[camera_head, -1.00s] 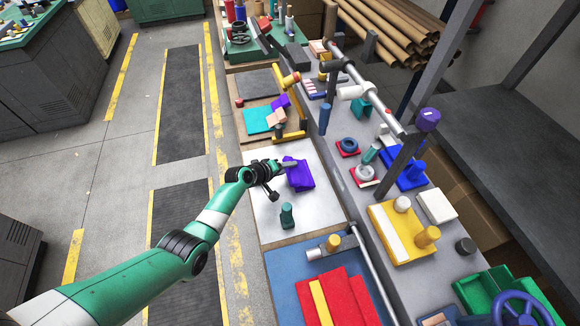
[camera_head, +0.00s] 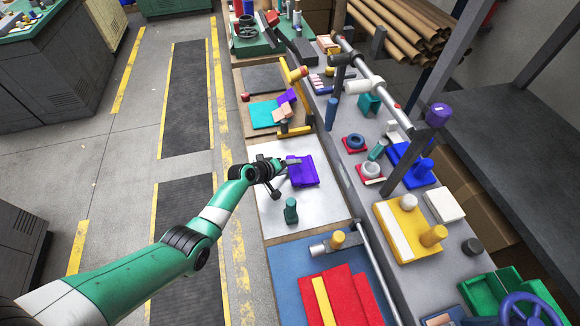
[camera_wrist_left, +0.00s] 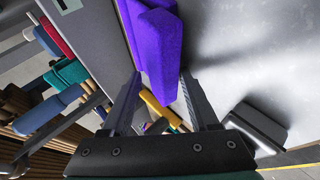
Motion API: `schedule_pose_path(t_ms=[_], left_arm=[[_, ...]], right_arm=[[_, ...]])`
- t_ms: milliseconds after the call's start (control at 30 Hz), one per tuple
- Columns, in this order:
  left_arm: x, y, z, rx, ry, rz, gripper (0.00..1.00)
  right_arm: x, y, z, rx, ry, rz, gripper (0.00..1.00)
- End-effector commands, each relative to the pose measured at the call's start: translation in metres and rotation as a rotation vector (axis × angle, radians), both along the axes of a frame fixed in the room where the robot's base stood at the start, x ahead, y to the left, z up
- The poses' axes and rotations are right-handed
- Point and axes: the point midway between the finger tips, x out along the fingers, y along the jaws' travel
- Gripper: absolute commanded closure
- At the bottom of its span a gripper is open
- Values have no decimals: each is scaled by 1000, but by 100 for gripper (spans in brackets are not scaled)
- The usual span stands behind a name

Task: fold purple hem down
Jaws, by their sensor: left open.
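The purple felt (camera_head: 306,174) lies on the white work surface (camera_head: 328,208) in the head view, and looks fairly flat. It also shows in the left wrist view as a thick purple strip (camera_wrist_left: 160,50) with a lengthwise layer edge. My left gripper (camera_head: 287,164) is at the felt's upper left edge in the head view. In the wrist view its jaws (camera_wrist_left: 162,82) are open, with the near end of the purple strip between or just beyond them. Contact cannot be told. My right gripper is not in view.
A dark teal peg-like object (camera_head: 291,211) stands below the felt. A blue mat (camera_head: 285,268) with red felt (camera_head: 345,300) lies nearer. A metal rail (camera_head: 375,257) and a grey shelf with several coloured parts run along the right.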

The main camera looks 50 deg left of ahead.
Motion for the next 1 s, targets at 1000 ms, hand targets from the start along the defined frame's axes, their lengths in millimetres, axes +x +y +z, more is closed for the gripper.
schedule_pose_path(t_ms=[1000], left_arm=[[-92,-4,70,0,0,0,38]], right_arm=[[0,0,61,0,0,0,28]])
